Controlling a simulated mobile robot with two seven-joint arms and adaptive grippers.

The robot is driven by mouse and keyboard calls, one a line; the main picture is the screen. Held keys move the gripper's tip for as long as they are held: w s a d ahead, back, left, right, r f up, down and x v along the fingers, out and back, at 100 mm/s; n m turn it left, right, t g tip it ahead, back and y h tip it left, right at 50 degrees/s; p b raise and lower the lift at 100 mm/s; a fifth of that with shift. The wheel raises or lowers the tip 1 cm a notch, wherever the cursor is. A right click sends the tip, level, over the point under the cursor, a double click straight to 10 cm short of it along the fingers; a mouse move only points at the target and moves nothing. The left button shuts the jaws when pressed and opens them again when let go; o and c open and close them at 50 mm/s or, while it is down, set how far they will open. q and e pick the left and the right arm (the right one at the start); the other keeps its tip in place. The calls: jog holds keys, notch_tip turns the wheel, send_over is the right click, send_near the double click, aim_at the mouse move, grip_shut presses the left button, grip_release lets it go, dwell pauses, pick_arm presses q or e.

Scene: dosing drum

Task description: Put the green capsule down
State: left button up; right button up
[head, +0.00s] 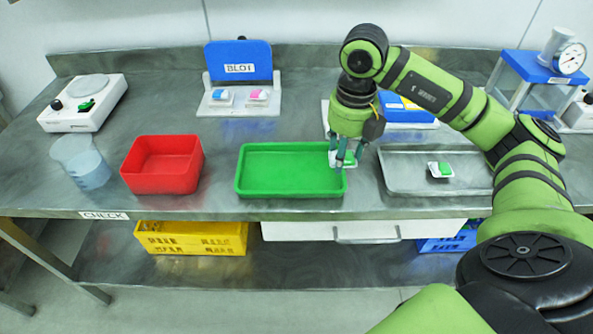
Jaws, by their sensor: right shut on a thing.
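My right gripper (346,158) is shut on a small green and white piece, the green capsule (349,157). It is over the right end of the green tray (262,190), close to the tray's right rim. The fingers partly hide the capsule, and I cannot tell whether it touches the tray. Another green and white piece (441,169) with a dark side lies in the metal tray (405,183) to the right. My left gripper is not in view.
A red bin (163,187) and a clear beaker (83,165) stand left of the green tray. A white scale (84,117) is at the far left. Behind are a blue-backed stand (239,62) with blue and pink pieces and a blue gauge stand (535,68). The green tray's floor looks clear.

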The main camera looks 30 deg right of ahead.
jog(key=p, duration=0.2)
send_over(306, 172)
jog(key=f, duration=0.4)
jog(key=shift+s+f, duration=0.3)
jog(key=shift+f, duration=0.1)
jog(key=shift+w+a+f, duration=0.1)
jog(key=shift+w+f, duration=0.1)
notch_tip(306, 172, down, 3)
jog(key=shift+f+p, duration=0.1)
jog(key=shift+p, duration=0.6)
jog(key=shift+f, duration=0.45)
jog(key=shift+f, duration=0.1)
jog(key=o, duration=0.5)
jog(key=shift+f, duration=0.1)
jog(key=o, duration=0.3)
jog(key=shift+o, duration=0.2)
